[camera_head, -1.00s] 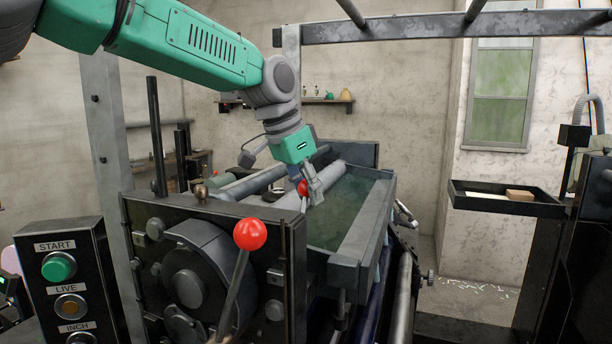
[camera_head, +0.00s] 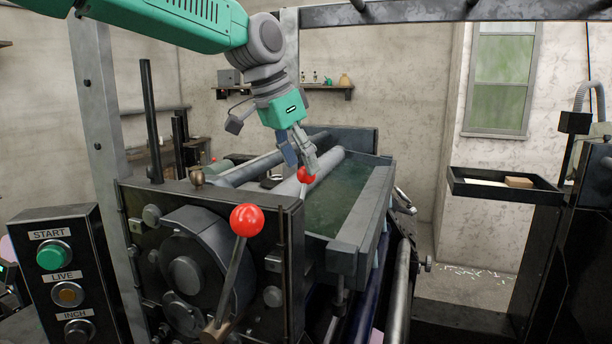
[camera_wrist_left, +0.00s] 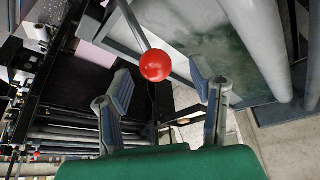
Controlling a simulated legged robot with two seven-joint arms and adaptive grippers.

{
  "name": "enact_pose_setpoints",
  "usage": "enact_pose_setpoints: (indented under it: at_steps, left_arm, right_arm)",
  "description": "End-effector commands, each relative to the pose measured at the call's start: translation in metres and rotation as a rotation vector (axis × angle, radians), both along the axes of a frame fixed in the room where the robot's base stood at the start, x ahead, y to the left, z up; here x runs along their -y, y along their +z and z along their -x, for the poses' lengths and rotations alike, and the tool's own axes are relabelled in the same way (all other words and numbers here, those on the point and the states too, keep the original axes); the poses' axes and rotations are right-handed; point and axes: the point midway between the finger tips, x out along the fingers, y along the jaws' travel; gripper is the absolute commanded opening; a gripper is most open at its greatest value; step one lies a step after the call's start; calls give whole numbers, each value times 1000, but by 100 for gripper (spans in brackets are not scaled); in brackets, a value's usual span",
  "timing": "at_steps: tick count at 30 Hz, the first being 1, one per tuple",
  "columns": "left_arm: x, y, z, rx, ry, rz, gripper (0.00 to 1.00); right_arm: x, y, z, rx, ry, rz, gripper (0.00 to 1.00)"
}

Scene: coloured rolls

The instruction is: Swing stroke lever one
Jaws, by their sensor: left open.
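A lever with a red ball knob (camera_head: 306,175) stands on the far side of the press, beside the tank. My left gripper (camera_head: 300,162) is open just above and behind this knob. In the left wrist view the red knob (camera_wrist_left: 156,65) shows in line with the gap between the open fingers (camera_wrist_left: 160,84); I cannot tell whether they touch it. A second lever with a larger red knob (camera_head: 247,220) stands at the front of the press, leaning up and right from its pivot, with no gripper near it. My right gripper is not in view.
A control box with START (camera_head: 53,255), LIVE and INCH buttons stands at the front left. An open tank of green liquid (camera_head: 345,195) and rollers lie beside the far lever. A black tray (camera_head: 490,185) is at the right. An overhead bar crosses the top.

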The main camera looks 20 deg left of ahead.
Motion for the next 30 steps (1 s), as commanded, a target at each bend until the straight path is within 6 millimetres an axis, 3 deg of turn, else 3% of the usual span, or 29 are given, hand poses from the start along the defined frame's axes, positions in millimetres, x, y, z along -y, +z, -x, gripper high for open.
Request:
enact_pose_setpoints:
  at_steps: [6,12,30]
  left_arm:
    - [-11,45,14,5,1,1,50]
    - [-17,69,21,3,1,1,50]
    - [-18,76,24,1,1,1,50]
  right_arm:
    - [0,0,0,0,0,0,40]
    - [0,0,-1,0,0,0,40]
    - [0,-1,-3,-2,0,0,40]
